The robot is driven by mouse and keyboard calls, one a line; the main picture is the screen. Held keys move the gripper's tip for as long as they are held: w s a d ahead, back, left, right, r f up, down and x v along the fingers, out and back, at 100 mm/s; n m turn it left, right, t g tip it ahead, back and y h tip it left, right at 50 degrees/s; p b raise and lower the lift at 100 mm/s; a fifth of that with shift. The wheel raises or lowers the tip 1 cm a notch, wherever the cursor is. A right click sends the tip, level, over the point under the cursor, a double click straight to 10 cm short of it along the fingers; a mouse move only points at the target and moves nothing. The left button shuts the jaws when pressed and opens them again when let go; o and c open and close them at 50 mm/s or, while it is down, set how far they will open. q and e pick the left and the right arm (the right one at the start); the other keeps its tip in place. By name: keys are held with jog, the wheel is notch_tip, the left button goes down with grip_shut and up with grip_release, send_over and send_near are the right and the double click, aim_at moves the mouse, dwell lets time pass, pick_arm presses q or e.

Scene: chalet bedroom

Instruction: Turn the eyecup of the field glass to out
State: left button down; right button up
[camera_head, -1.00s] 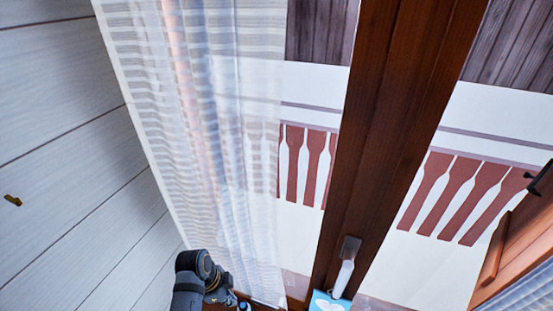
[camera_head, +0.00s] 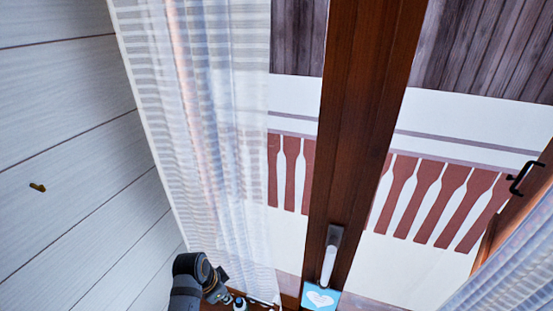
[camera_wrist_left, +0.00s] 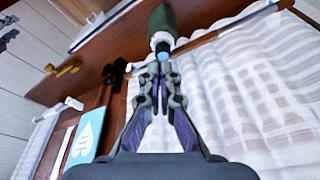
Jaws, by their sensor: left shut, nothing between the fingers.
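A dark green cylindrical thing (camera_wrist_left: 162,18) with a white ring and a blue end shows at the top of the left wrist view, over a brown wooden surface. It looks like the field glass, but I cannot make out how its eyecup is set. My left gripper (camera_wrist_left: 160,78) is shut and empty. Its fingertips point at the blue end, just below it in the picture; I cannot tell whether they touch. In the head view my left arm is at the bottom, and a small pale blue and white thing (camera_head: 239,303) shows beside it, mostly cut off. My right gripper is out of view.
A sheer white curtain (camera_head: 205,140) hangs before the window beside my left arm. A brown window frame (camera_head: 352,150) has a grey handle (camera_head: 330,255). A blue card with a white heart (camera_head: 320,299) stands below it. A plank wall (camera_head: 70,140) is at left.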

pick_arm(q)
send_over(237, 307)
jog(key=a, duration=0.3)
notch_tip(237, 307, down, 5)
jog(key=shift+s+d+f, duration=0.15)
jog(key=shift+s+f, duration=0.05)
jog(key=shift+f, duration=0.4)
jog(key=shift+s+d+f, duration=0.15)
jog(key=shift+f, duration=0.45)
jog(key=shift+d+r, duration=0.1)
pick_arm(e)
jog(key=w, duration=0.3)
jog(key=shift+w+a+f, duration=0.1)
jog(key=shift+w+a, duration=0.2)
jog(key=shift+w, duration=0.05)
pick_arm(q)
jog(key=shift+w+d, duration=0.3)
jog(key=shift+d, duration=0.1)
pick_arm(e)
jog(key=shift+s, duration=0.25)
pick_arm(q)
jog(key=shift+s+d, duration=0.15)
